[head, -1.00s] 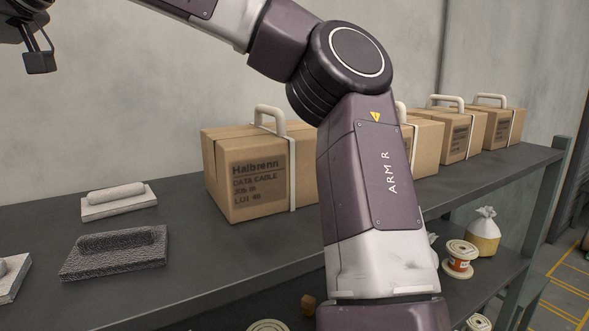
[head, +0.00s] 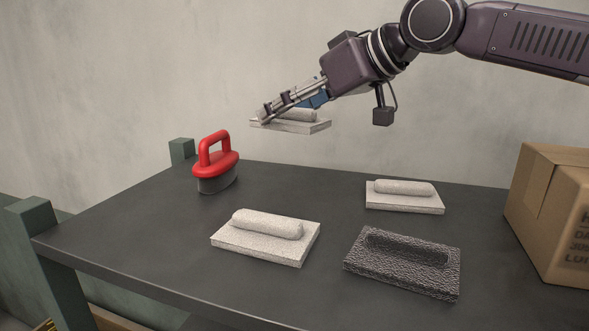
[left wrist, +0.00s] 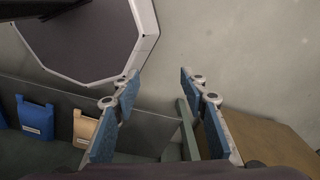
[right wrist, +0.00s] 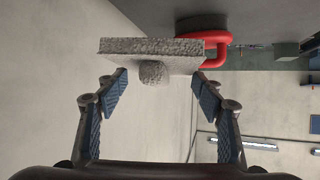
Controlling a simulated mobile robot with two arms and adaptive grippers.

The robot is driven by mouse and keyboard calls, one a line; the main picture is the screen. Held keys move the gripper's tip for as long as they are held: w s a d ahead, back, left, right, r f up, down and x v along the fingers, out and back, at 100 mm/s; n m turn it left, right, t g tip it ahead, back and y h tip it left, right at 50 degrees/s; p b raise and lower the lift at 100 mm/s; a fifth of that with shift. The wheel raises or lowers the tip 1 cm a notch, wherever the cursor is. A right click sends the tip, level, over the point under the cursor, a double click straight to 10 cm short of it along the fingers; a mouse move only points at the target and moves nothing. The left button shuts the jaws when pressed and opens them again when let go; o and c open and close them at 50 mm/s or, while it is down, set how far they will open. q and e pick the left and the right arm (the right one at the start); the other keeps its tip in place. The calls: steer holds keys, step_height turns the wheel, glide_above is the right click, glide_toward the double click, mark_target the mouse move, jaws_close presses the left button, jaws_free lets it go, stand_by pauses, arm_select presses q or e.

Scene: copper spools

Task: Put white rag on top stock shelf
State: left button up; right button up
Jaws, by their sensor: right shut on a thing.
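My right gripper (head: 268,112) is shut on a white rag (head: 292,126), a pale flat block with a rounded grip on top. It holds the block level in the air above the back of the shelf top. The right wrist view shows the same block (right wrist: 150,50) at the fingertips. Two similar pale blocks lie on the dark stock shelf top (head: 130,230): one at the front (head: 265,240), one at the back right (head: 404,203). My left gripper (left wrist: 158,84) is open and empty in the left wrist view, away from the shelf top.
A dark grey textured block (head: 400,268) lies at the front right. A red-handled brush (head: 215,170) stands at the back left. A cardboard box (head: 555,220) stands at the right. Shelf posts (head: 35,220) rise at the left edge. The shelf's left front is clear.

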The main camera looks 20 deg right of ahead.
glide_above(288, 186)
step_height(288, 186, down, 4)
steer(key=shift+f, duration=0.1)
step_height(288, 186, down, 4)
steer(key=shift+p, duration=0.45)
step_height(288, 186, down, 2)
steer(key=shift+f, duration=0.35)
steer(key=o, duration=1.2)
steer(key=shift+c, duration=0.2)
arm_select(q)
steer(key=shift+r, duration=0.75)
steer(key=shift+a, duration=0.1)
